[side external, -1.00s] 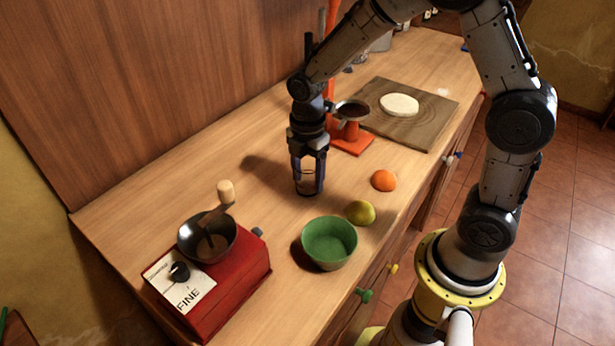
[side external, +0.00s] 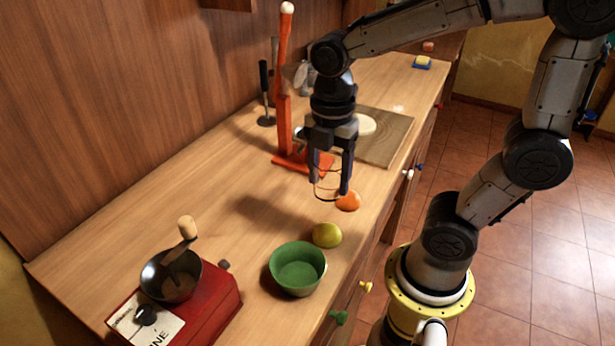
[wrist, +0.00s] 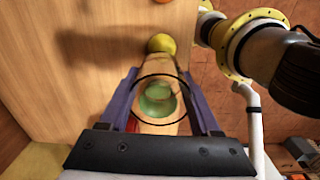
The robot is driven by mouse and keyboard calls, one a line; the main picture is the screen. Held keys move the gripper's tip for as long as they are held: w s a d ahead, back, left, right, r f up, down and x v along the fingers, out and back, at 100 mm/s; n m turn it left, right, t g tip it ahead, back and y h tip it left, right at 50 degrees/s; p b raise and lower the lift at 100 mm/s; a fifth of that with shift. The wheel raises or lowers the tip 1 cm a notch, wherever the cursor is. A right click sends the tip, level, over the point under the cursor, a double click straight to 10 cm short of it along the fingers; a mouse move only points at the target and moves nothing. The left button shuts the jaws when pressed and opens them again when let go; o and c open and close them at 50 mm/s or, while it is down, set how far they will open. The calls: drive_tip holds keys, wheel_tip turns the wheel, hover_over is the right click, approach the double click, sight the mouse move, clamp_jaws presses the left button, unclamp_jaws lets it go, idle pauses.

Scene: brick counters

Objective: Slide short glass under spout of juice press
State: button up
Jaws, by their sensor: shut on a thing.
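The short glass (side external: 328,193) is clear and thin-rimmed. My gripper (side external: 330,187) is shut on it from both sides and holds it above the counter; their shadow falls well to the left. In the wrist view the glass rim (wrist: 160,75) is a dark ring between my fingers, with the green bowl seen through it. The orange-red juice press (side external: 285,115) stands behind and left of my gripper, with its tall lever up and its base (side external: 292,163) on the counter. My arm and gripper hide part of the press, and its spout is not clear.
An orange (side external: 348,201), a yellow-green fruit (side external: 327,235) and a green bowl (side external: 298,267) line the front edge. A red grinder (side external: 200,300) stands at front left. A board (side external: 388,140) with white dough (side external: 366,124) lies behind. The counter's left middle is clear.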

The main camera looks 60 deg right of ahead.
drive_tip(key=shift+s+r, duration=0.15)
drive_tip(key=shift+s, duration=0.05)
drive_tip(key=shift+w+r, duration=0.15)
drive_tip(key=shift+w, duration=0.15)
drive_tip(key=w+d+f, duration=0.1)
drive_tip(key=w+f, duration=0.2)
drive_tip(key=w, duration=0.1)
drive_tip(key=w+f, duration=0.3)
drive_tip(key=w, duration=0.2)
drive_tip(key=w+d+f, duration=0.1)
drive_tip(key=w+f, duration=0.2)
drive_tip(key=w, duration=0.2)
drive_tip(key=shift+d+f, duration=0.3)
drive_tip(key=shift+f, duration=0.1)
drive_tip(key=shift+d+f, duration=0.5)
drive_tip(key=shift+f, duration=0.35)
drive_tip(key=shift+d+f, duration=0.75)
drive_tip(key=shift+d, duration=3.3)
